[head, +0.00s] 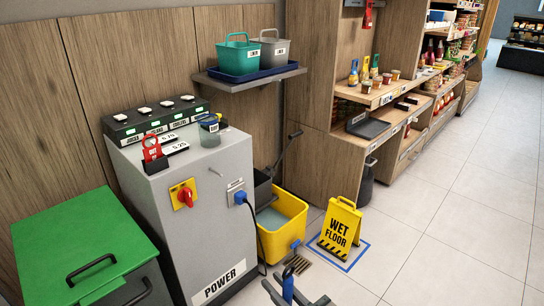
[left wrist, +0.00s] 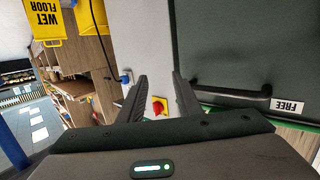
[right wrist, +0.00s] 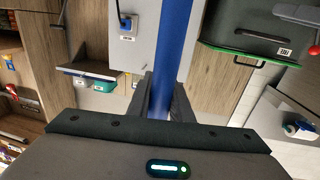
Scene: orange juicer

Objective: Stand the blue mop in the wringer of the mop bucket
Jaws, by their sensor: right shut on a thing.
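The yellow mop bucket (head: 285,232) stands on the floor beside the grey cabinet, with greyish water in it. Its dark wringer (head: 263,188) is at the back, partly hidden by the cabinet, with a lever rising from it. My right gripper (head: 292,296) is at the bottom edge, in front of the bucket, shut on the blue mop (head: 288,284).
A yellow wet floor sign (head: 340,228) stands right of the bucket inside a blue floor outline. The grey power cabinet (head: 220,250) and a green-lidded bin (head: 75,240) stand at the left. A shelf (head: 250,82) holds two buckets. The tiled floor at right is clear.

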